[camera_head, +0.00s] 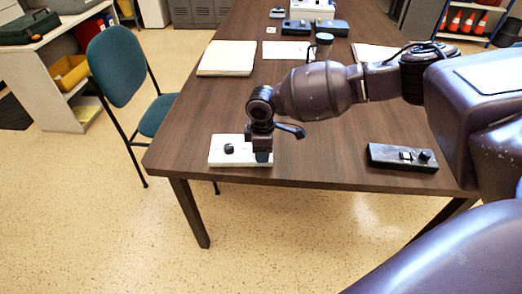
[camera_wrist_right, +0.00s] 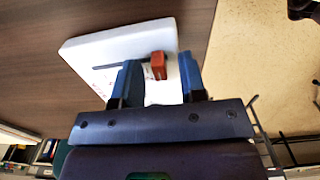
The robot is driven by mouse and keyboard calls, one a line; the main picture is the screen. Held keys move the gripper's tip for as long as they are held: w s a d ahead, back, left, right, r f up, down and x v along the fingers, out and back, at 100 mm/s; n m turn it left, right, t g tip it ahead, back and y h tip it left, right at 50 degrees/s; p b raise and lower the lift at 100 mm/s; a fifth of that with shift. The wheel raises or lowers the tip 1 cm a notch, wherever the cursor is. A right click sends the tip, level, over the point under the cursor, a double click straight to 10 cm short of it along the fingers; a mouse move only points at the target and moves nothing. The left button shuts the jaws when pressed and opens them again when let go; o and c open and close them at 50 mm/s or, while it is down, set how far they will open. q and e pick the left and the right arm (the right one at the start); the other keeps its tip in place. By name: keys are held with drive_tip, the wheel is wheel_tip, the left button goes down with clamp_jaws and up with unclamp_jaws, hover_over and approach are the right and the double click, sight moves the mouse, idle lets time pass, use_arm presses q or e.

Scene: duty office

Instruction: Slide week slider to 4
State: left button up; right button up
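A white panel (camera_head: 219,158) lies near the front edge of the brown table, with a black knob (camera_head: 229,148) on its left part. In the right wrist view the white panel (camera_wrist_right: 95,52) has a dark slot and faint red markings, partly hidden by the gripper. A red-orange slider knob (camera_wrist_right: 158,65) stands at the end of the slot. My right gripper (camera_head: 262,157) is over the panel's right part. In the wrist view its blue fingers (camera_wrist_right: 160,68) are open, one each side of the slider knob, with gaps visible. The slider's number is unreadable. My left gripper is out of view.
A black control box (camera_head: 402,158) lies at the table's front right. A pale folder (camera_head: 228,58), a dark cup (camera_head: 324,40) and blue devices (camera_head: 296,27) are farther back. A teal chair (camera_head: 117,65) stands left. The table between panel and black box is clear.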

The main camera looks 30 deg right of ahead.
clamp_jaws()
idle(0.3)
